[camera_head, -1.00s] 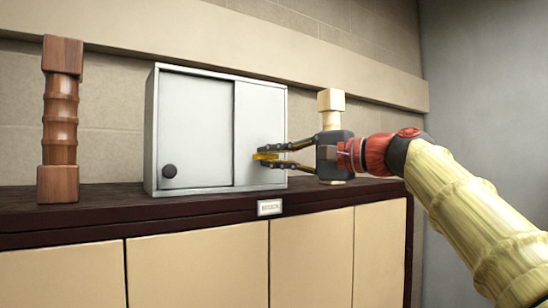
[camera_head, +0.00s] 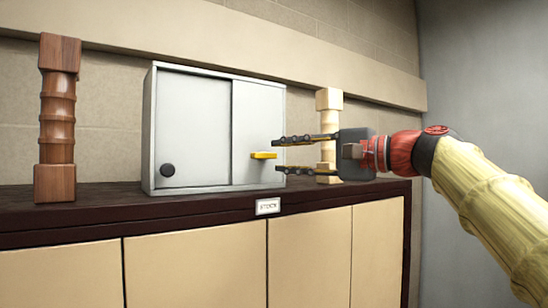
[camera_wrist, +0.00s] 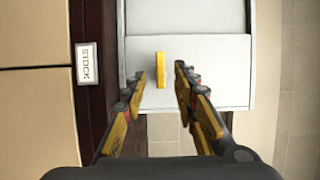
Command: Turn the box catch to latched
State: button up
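A white box (camera_head: 208,133) with two front panels stands on the dark counter. A yellow catch (camera_head: 264,155) sits on its right panel and lies horizontal in the head view. The catch also shows in the wrist view (camera_wrist: 160,70), upright in that picture, ahead of my fingertips. A round black knob (camera_head: 168,170) is on the left panel. My gripper (camera_head: 278,155) is open and empty, just to the right of the catch and apart from it. In the wrist view its two fingers (camera_wrist: 159,85) are spread, with the catch framed between them.
A dark brown turned post (camera_head: 57,118) stands left of the box. A pale wooden post (camera_head: 328,105) stands behind my gripper. The dark counter (camera_head: 100,207) carries a small white label (camera_head: 268,206) on its front edge, above cream cupboard doors (camera_head: 190,265).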

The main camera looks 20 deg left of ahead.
jog(key=v, duration=0.7)
jog(key=shift+d, duration=0.35)
jog(key=shift+s, duration=0.1)
